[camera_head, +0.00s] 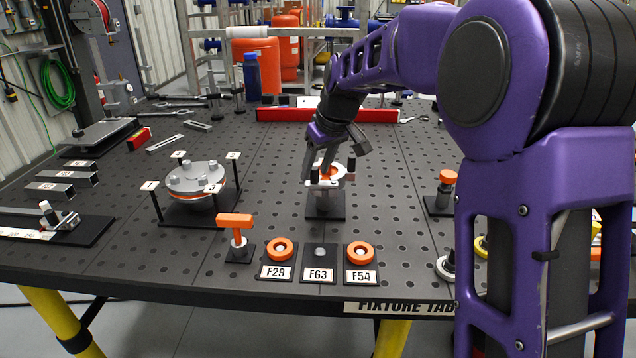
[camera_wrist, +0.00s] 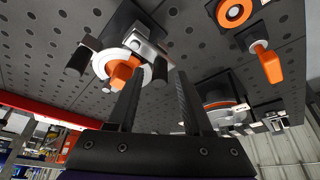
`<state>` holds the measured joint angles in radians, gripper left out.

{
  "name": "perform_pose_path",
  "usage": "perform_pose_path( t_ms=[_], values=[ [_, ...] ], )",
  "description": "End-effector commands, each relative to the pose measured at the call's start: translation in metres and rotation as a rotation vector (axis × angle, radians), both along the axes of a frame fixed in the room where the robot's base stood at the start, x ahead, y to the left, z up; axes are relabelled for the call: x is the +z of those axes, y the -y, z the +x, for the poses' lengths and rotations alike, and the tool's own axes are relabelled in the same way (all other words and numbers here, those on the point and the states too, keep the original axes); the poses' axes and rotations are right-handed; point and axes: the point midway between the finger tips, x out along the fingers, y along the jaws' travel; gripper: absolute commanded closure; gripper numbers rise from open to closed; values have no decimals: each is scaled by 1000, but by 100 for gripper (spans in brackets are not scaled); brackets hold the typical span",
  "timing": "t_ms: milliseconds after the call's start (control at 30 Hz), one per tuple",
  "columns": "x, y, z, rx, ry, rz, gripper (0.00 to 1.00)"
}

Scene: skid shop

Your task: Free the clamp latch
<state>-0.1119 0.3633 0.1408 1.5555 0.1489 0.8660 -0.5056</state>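A clamp with a white ring around an orange core (camera_head: 330,171) stands on a dark base plate (camera_head: 324,205) mid-table. In the wrist view the clamp's white ring (camera_wrist: 103,65) surrounds an orange hexagonal part (camera_wrist: 124,72). A silver latch-like piece (camera_wrist: 147,50) sits at the ring's side, with dark rod ends beside it. My gripper (camera_head: 318,172) is over this clamp. In the wrist view my gripper (camera_wrist: 158,88) has its two dark fingers apart, with nothing seen held between them. One finger overlaps the clamp in the picture; I cannot tell whether it touches.
A round grey flange (camera_head: 196,178) on a stand is to the left. An orange T-handle (camera_head: 235,222) and tagged orange rings (camera_head: 280,250) are in front. A red bar (camera_head: 325,115) crosses behind. Open perforated table lies between.

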Motion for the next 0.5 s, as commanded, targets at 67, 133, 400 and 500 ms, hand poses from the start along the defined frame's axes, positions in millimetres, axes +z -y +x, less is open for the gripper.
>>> perform_pose_path(
  t_ms=[67, 133, 400, 500],
  values=[
    [0, 0, 0, 0, 0, 0, 66],
    [0, 0, 0, 0, 0, 0, 79],
    [0, 0, 0, 0, 0, 0, 96],
    [0, 0, 0, 0, 0, 0, 96]
  ],
)
